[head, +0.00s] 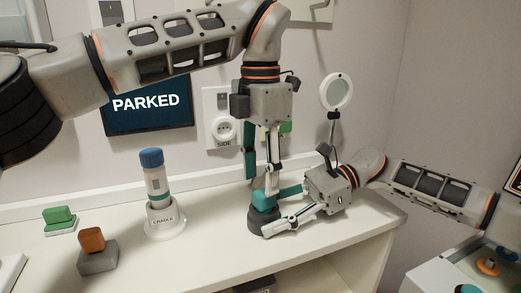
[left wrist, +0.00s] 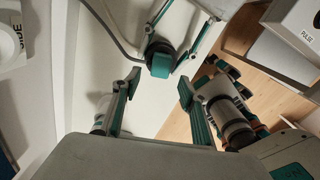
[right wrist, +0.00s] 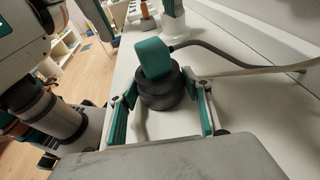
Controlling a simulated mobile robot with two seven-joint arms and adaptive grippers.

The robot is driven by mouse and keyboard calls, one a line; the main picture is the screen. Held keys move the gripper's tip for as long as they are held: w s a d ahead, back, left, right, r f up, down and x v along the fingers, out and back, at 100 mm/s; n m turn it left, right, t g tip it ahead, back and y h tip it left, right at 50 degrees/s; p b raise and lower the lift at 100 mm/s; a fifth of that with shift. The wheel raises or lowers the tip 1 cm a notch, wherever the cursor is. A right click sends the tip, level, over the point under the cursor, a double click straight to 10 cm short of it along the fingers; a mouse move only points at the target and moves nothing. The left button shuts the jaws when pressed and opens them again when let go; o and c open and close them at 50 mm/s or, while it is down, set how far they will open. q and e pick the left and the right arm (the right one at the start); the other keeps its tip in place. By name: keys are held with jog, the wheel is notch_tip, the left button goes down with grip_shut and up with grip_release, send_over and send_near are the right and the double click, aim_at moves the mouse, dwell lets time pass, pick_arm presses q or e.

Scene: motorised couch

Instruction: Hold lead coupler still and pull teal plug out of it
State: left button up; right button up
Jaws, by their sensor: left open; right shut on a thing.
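The teal plug (head: 264,201) sits on top of the dark round lead coupler (head: 262,224), near the front edge of the shelf. In the right wrist view the block-shaped plug (right wrist: 152,58) stands in the coupler (right wrist: 165,92), with a grey cable behind. My right gripper (head: 275,212) is shut on the coupler, one finger on each side. My left gripper (head: 261,180) points down from above, open and empty, its fingertips just over the plug. In the left wrist view the plug (left wrist: 161,66) lies ahead of the gap between its fingers (left wrist: 158,84), apart from both.
A white cradle (head: 164,218) holding a blue-capped bottle (head: 154,172) stands left of the coupler. Orange (head: 92,239) and green (head: 58,214) blocks are further left. A wall socket (head: 223,129) and a round mirror-like disc (head: 336,91) are behind. The shelf ends at the right.

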aim_at(260, 193)
pick_arm(q)
jog(key=shift+f, duration=2.6)
jog(key=shift+c, duration=0.4)
grip_shut()
